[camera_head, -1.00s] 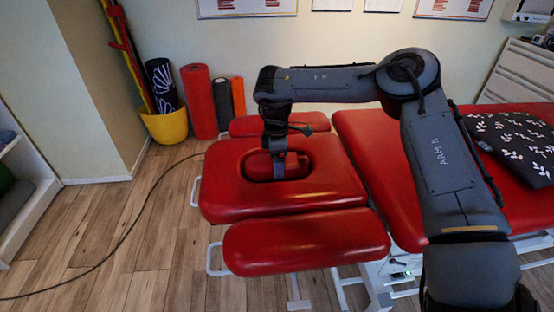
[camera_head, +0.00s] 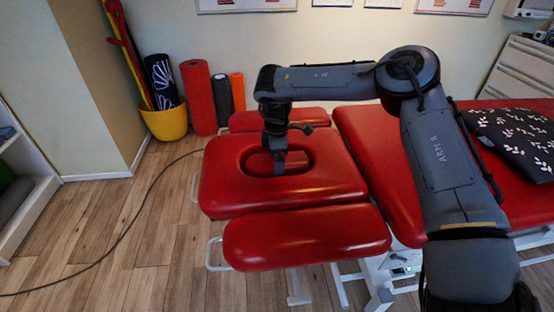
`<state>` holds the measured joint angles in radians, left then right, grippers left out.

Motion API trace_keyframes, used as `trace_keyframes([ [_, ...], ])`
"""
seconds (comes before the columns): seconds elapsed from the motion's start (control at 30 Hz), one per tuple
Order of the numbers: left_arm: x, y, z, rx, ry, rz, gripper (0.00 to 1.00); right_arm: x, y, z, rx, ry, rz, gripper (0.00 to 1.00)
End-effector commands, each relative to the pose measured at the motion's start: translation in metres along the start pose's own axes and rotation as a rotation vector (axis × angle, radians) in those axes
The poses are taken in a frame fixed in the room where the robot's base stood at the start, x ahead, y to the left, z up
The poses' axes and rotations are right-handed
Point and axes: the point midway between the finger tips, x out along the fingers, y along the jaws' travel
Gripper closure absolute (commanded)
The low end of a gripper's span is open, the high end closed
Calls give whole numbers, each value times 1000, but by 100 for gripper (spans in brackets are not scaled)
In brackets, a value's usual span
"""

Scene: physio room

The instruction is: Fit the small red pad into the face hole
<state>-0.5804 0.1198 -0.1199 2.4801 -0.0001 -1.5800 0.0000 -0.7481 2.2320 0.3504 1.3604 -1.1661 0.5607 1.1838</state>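The face hole (camera_head: 299,162) is an oval opening in the red padded headrest (camera_head: 225,190) at the end of the couch. Red surface shows inside it, but I cannot tell the small red pad from the hole's inner wall. My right gripper (camera_head: 279,166) points down over the middle of the hole, its tip at or inside the opening. Its fingers are too small and dark to tell whether they are open or shut, or on the pad. My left gripper is not in view.
Red side cushions lie in front of the headrest (camera_head: 306,240) and behind it (camera_head: 280,119). The main couch (camera_head: 375,150) stands to the right with a dark patterned pillow (camera_head: 515,140). A yellow bucket (camera_head: 166,123) and rolled mats stand by the wall. Floor at left is free except a cable.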

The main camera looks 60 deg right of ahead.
Motion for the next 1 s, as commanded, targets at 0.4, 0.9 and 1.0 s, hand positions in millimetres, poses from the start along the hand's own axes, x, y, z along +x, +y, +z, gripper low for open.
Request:
trace_keyframes([
  [0.4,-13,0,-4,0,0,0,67,-23,0,0,0,1,0,0],
  [0.9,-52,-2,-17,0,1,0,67,-101,0,0,0,0,0,0],
  [1.0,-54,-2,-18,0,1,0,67,-107,0,0,0,0,1,0],
])
